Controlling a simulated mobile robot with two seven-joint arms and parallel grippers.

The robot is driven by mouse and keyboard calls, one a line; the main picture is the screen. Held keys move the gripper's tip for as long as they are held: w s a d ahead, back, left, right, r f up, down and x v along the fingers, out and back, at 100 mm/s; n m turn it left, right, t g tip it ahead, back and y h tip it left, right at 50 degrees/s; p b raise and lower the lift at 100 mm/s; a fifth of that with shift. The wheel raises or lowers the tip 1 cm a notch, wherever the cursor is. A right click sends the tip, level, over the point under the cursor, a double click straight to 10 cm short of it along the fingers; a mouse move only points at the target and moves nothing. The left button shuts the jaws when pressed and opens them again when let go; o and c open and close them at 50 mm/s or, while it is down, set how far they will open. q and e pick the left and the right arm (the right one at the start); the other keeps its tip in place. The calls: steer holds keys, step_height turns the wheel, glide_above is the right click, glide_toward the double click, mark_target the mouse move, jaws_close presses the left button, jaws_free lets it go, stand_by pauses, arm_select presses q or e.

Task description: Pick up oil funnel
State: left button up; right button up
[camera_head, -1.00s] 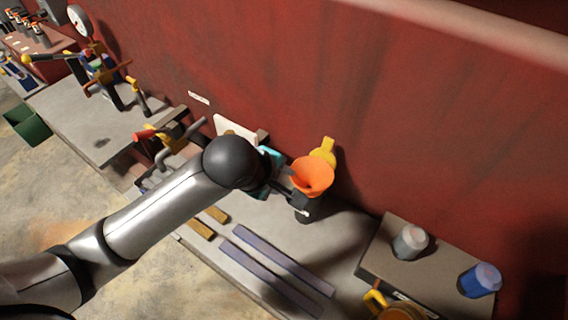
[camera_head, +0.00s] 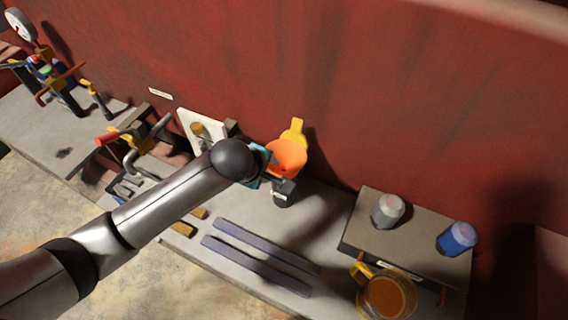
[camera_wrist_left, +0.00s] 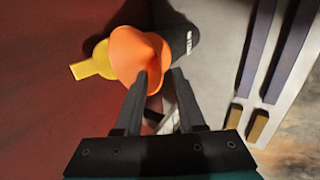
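The orange oil funnel (camera_head: 287,158) stands wide end up by the wall, above a dark cylindrical container (camera_head: 284,193). Its spout is hidden. My left gripper (camera_head: 268,170) is right at the funnel, partly hidden behind my own wrist. In the left wrist view the funnel (camera_wrist_left: 136,55) lies at the fingertips. The fingers of my left gripper (camera_wrist_left: 160,76) are apart, with part of the funnel's rim showing between them and one finger overlapping it. I see no firm closing on it. My right gripper is out of view.
A yellow object (camera_head: 295,130) stands behind the funnel against the red wall. Two long bluish bars (camera_head: 262,257) lie in front on the bench. A raised block to the right carries a grey jar (camera_head: 388,210) and a blue jar (camera_head: 457,238). An amber container (camera_head: 388,297) is near it.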

mark_target(284, 164)
arm_select(q)
steer(key=shift+d+x, duration=0.15)
steer(key=shift+x, duration=1.1)
steer(key=shift+d+x, duration=0.1)
steer(key=shift+x, duration=1.2)
steer(key=shift+r, duration=0.1)
jaws_close()
